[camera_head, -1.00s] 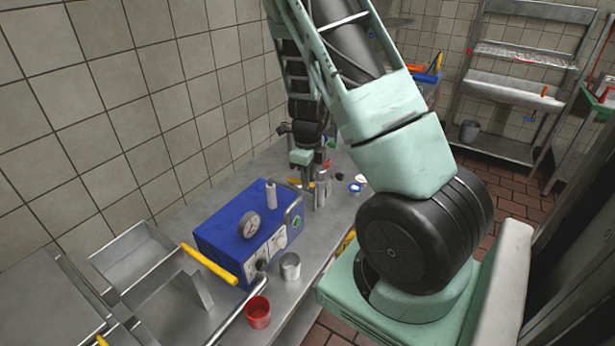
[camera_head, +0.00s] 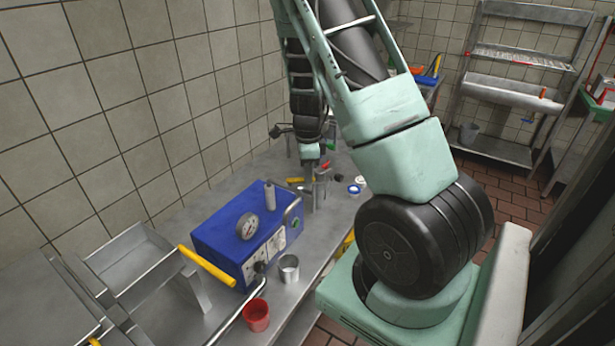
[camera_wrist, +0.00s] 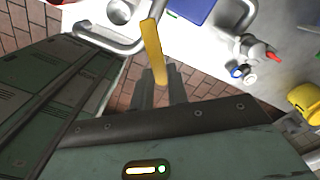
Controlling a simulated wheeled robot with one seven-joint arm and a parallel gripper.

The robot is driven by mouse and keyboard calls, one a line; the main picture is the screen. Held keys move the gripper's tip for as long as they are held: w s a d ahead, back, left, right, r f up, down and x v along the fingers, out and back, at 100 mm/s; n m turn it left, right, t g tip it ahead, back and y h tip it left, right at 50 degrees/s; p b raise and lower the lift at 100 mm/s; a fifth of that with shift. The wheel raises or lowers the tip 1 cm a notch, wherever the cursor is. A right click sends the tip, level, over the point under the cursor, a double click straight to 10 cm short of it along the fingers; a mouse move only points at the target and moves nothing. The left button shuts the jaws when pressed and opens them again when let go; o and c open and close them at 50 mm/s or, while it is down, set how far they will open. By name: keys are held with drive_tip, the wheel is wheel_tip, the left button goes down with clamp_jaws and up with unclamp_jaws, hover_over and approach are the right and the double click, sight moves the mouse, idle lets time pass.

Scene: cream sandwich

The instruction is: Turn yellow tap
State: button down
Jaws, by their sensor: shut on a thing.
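A yellow bar-shaped tap handle (camera_wrist: 152,48) stands upright in the wrist view, its lower end between the two dark fingers. My gripper (camera_wrist: 160,80) is shut on this end. In the head view, my gripper (camera_head: 311,180) reaches down over the steel counter, just beyond the blue box. A small yellow piece (camera_head: 295,180) shows there beside the fingers. The fingers and nearby metal parts partly hide the tap's body, and the grip is too small to make out in the head view.
The blue box (camera_head: 225,228) with a gauge stands nearer on the counter (camera_head: 315,250). A metal cup (camera_head: 289,268) and a red cup (camera_head: 256,314) stand by its front. Small blue and white lids (camera_head: 354,190) lie right of the gripper. A tiled wall bounds the left.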

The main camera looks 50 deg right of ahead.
drive_tip(key=shift+w+d+n+b, duration=0.25)
drive_tip(key=shift+w+n+b, duration=0.4)
drive_tip(key=shift+n, duration=1.05)
drive_tip(key=shift+w+d+n+b, duration=0.35)
drive_tip(key=shift+w+n, duration=0.35)
drive_tip(key=shift+n, duration=1)
drive_tip(key=shift+w+d+n+b, duration=0.2)
drive_tip(key=shift+w+n+b, duration=0.45)
drive_tip(key=shift+n, duration=1.05)
drive_tip(key=shift+w+r, duration=0.1)
drive_tip(key=c, duration=1.4)
unclamp_jaws()
drive_tip(key=shift+o, duration=0.2)
wheel_tip(320, 180, up, 17)
drive_tip(key=b, duration=0.3)
drive_tip(key=shift+r, duration=0.2)
